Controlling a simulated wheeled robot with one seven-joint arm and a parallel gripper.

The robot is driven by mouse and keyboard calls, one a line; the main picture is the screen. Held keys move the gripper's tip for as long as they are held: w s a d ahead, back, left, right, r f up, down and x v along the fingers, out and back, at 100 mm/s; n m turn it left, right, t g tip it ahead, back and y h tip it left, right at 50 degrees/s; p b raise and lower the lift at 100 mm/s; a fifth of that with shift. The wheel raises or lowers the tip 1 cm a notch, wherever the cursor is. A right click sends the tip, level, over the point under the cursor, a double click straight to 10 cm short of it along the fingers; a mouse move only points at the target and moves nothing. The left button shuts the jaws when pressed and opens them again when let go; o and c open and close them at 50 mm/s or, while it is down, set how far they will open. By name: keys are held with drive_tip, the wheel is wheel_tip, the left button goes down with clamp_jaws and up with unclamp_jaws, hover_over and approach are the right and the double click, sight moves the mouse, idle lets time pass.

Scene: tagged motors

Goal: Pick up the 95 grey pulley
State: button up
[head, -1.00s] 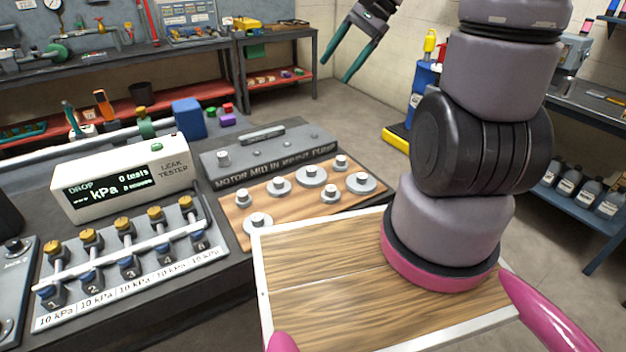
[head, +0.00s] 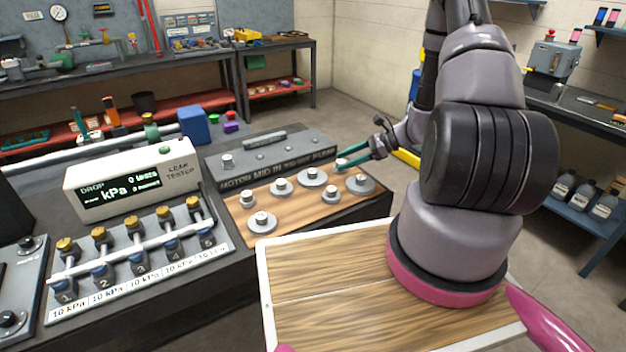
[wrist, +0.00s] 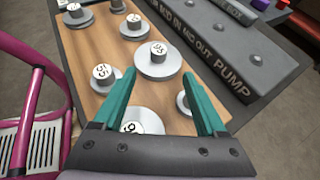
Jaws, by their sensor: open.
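Several grey pulleys with numbered hubs sit on a wooden board. In the wrist view one pulley (wrist: 150,118) lies under my gripper's palm; its label shows a "9"-like digit and is partly hidden. A large pulley (wrist: 172,66) lies just beyond the fingertips, and another (wrist: 110,86) lies left of the left finger; their labels end in 5, but I cannot read them surely. A small pulley (wrist: 181,101) is beside the right finger. My gripper (wrist: 158,78) is open and empty above the board; it also shows in the head view (head: 340,163).
A dark block lettered "PUMP" (head: 275,150) runs along the board (head: 290,212). A leak tester (head: 130,178) and valve row stand to the left. A white-rimmed wooden tray (head: 330,262) is in front. A pink rail (wrist: 42,62) shows in the wrist view.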

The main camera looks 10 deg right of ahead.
sight(315, 171)
drive_tip(key=x, duration=0.4)
drive_tip(key=shift+r+x, duration=0.15)
drive_tip(key=shift+x, duration=1.3)
drive_tip(key=shift+r+x, duration=0.15)
drive_tip(key=shift+x, duration=1.3)
drive_tip(key=shift+s+a, duration=0.1)
drive_tip(key=shift+a, duration=0.05)
clamp_jaws()
